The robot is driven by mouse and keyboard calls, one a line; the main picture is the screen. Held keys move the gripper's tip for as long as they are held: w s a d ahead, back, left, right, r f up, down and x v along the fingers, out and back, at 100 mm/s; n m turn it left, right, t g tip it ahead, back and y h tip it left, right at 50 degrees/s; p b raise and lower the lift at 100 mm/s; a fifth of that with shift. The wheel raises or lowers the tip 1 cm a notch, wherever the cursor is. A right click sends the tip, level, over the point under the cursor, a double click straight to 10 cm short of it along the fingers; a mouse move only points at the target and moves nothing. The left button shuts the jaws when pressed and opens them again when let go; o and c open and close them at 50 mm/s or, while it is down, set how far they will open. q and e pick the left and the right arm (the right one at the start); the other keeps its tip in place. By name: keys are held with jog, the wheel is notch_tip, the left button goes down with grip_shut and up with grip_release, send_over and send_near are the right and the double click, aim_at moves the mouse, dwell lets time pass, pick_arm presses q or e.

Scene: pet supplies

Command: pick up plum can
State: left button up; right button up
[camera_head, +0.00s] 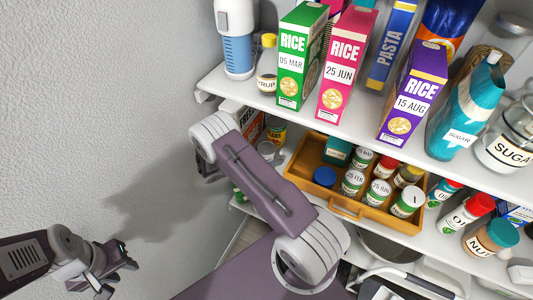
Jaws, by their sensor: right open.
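I cannot pick out a plum can for sure. A partly covered can (276,133) with a yellow and dark label stands on the lower shelf. A grey-topped round item (267,150) is just in front of it; no label on either is readable. My left gripper (119,277) is at the lower left, its fingers apart and empty, well away from the shelves. My right arm crosses the middle, in front of the lower shelf's left part. Its gripper is hidden behind the arm, and so is part of that shelf.
The upper shelf (345,120) holds rice boxes, a pasta box and sugar. A wooden tray (300,165) of several spice jars stands on the lower shelf. Lidded jars stand right of it, and a pot (385,248) is below. The wall at left is bare.

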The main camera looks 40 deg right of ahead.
aim_at(273, 148)
jog(key=shift+x, duration=0.95)
jog(key=shift+s, duration=0.1)
grip_shut()
notch_tip(273, 148, up, 4)
jog(key=shift+r+b, duration=0.2)
jog(key=shift+b, duration=0.2)
jog(key=s+a+r, duration=0.1)
jog(key=s+r, duration=0.2)
jog(key=s, duration=0.2)
jog(key=s+a+r+b, duration=0.1)
jog(key=s+r, duration=0.2)
jog(key=s, duration=0.3)
jog(key=shift+s+a+r, duration=0.15)
jog(key=shift+s+r, duration=0.05)
jog(key=shift+r, duration=0.15)
